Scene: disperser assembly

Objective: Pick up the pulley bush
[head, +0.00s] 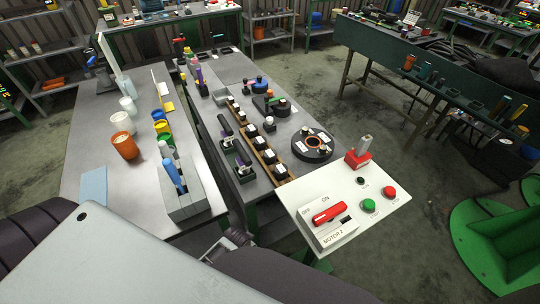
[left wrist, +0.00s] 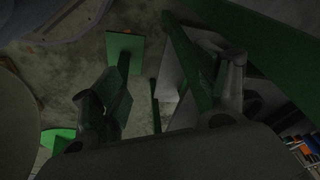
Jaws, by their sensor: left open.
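I cannot tell for sure which small part is the pulley bush. In the head view, a black round disc (head: 312,146) with an orange ring and white labels lies on the right part of the narrow workbench. Several small black-and-white parts stand in a wooden rack (head: 280,171) along the middle of that bench. My left gripper (left wrist: 165,98) is open and empty in the left wrist view, its two fingers wide apart, over dim floor and green bench legs. No small part is between its fingers. My right gripper cannot be made out.
A white control panel (head: 342,204) with a red switch and buttons is at the narrow bench's front end. A left table (head: 90,150) holds an orange cup (head: 124,146), white cups and a grey tool block (head: 190,194). A dark green bench (head: 365,45) stands right, across open floor.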

